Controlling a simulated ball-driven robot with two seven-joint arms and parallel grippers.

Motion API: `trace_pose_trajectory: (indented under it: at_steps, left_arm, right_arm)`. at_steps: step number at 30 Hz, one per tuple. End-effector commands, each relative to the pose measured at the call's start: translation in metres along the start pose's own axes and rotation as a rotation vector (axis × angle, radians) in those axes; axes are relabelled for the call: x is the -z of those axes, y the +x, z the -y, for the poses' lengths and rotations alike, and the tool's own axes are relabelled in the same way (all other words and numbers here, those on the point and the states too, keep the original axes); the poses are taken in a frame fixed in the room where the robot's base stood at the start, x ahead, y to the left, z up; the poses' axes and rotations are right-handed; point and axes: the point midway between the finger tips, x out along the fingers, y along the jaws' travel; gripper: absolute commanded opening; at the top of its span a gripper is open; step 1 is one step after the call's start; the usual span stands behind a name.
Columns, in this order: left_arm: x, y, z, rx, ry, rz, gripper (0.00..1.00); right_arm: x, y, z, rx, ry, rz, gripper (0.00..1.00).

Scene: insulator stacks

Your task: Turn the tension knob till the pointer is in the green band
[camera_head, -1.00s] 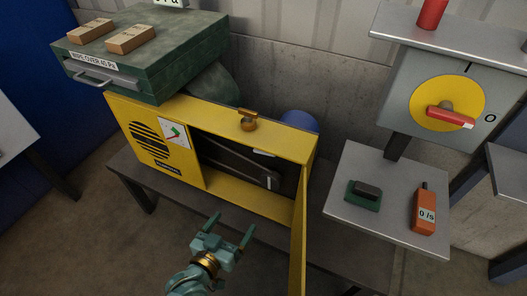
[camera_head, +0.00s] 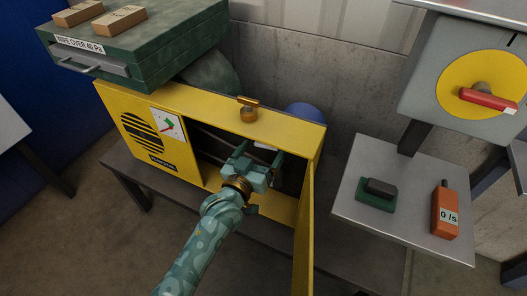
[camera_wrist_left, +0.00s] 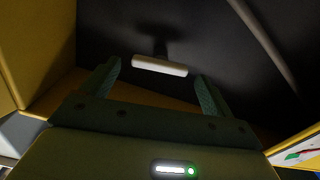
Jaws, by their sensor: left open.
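My left gripper (camera_head: 260,153) is open inside the open front of the yellow housing (camera_head: 230,105). In the left wrist view, a pale bar-shaped handle on a short stem (camera_wrist_left: 160,66) stands out from the dark inner wall, between the spread fingers (camera_wrist_left: 160,77) and apart from both. I cannot tell whether this bar or the brass T-shaped knob (camera_head: 249,112) on top of the housing is the tension knob. The gauge (camera_head: 168,125) on the housing front has a white face with green and red marks; its pointer reading is too small to tell. My right gripper is not in view.
The open yellow door (camera_head: 306,225) stands to the right of my arm. A green case (camera_head: 150,60) with wooden blocks sits on the left. A side table (camera_head: 398,220) bears a dark block on a green base (camera_head: 377,194) and an orange meter (camera_head: 446,212). A red-handled switch (camera_head: 487,98) is beyond.

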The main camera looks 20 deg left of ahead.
Motion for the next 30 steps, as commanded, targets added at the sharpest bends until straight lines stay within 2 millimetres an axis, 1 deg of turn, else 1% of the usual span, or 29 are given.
trace_pose_trajectory:
  at_steps: [1,4,12,14,15,17,24,30]
  left_arm:
    - [-0.0015,0.0048,0.0003,0.0,0.0,0.0,0.87]
    - [-0.0005,0.0096,0.0001,0.0,0.001,0.001,0.87]
    - [0.001,0.0108,-0.0001,0.0,0.001,0.0,0.87]
    - [0.0009,0.0107,-0.0001,0.0,0.001,0.0,0.71]
    - [0.0009,0.0107,-0.0001,0.0,0.001,0.0,0.59]
    - [0.0008,0.0106,-0.0001,0.0,0.001,0.0,0.43]
    - [0.0012,0.0104,0.0,0.0,-0.008,0.0,0.43]
    - [0.0034,0.0104,0.0001,0.0,-0.074,0.0,0.43]
  right_arm:
    - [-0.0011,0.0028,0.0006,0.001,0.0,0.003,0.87]
    - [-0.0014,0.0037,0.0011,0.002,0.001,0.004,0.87]
    - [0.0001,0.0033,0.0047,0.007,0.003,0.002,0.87]
    - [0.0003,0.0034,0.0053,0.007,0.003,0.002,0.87]
    - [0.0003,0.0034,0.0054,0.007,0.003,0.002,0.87]
    - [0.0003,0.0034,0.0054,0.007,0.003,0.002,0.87]
    - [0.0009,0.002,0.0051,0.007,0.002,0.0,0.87]
    - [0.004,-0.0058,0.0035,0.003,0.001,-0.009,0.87]
